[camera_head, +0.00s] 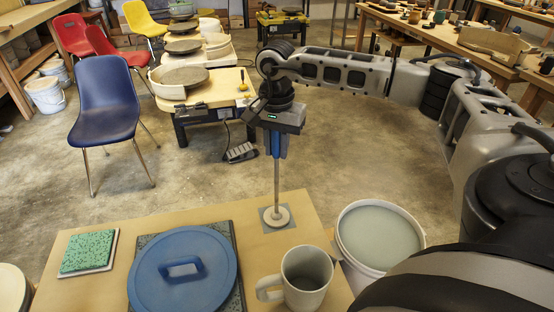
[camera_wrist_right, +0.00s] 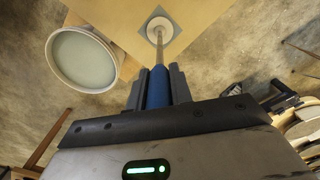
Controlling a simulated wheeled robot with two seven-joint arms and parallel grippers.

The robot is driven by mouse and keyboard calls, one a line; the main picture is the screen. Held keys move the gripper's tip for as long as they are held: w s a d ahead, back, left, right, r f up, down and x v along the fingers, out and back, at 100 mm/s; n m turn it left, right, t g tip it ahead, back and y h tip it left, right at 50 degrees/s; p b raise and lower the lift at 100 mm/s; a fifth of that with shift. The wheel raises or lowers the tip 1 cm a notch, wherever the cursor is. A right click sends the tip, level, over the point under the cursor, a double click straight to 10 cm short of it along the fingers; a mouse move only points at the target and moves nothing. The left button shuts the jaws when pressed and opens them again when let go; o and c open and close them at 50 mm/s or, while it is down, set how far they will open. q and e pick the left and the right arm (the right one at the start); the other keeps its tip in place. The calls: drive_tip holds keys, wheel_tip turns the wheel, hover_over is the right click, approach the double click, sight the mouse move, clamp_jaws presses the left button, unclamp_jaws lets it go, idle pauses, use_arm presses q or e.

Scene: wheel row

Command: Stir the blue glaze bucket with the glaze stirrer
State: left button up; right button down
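My right gripper (camera_head: 277,148) is shut on the blue handle of the glaze stirrer (camera_head: 277,185) and holds it upright. The stirrer's pale round foot is over a small grey square at the table's far right corner; I cannot tell whether it touches. The right wrist view shows the gripper (camera_wrist_right: 157,88) and the stirrer's shaft (camera_wrist_right: 159,48). An open white bucket (camera_head: 378,236) of pale grey-green glaze stands beside the table, right of the stirrer; it also shows in the right wrist view (camera_wrist_right: 84,60). A blue lid (camera_head: 182,270) lies on the table. My left gripper is out of view.
A grey mug (camera_head: 304,278) stands on the table (camera_head: 215,210) between lid and bucket. A green speckled tile (camera_head: 88,251) lies at the left. Another pale round container (camera_head: 10,290) is partly seen at the left edge. Chairs and a pottery wheel stand beyond.

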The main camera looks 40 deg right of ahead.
drive_tip(key=shift+r+p, duration=2.7)
drive_tip(key=shift+r, duration=0.85)
drive_tip(key=shift+a, duration=0.15)
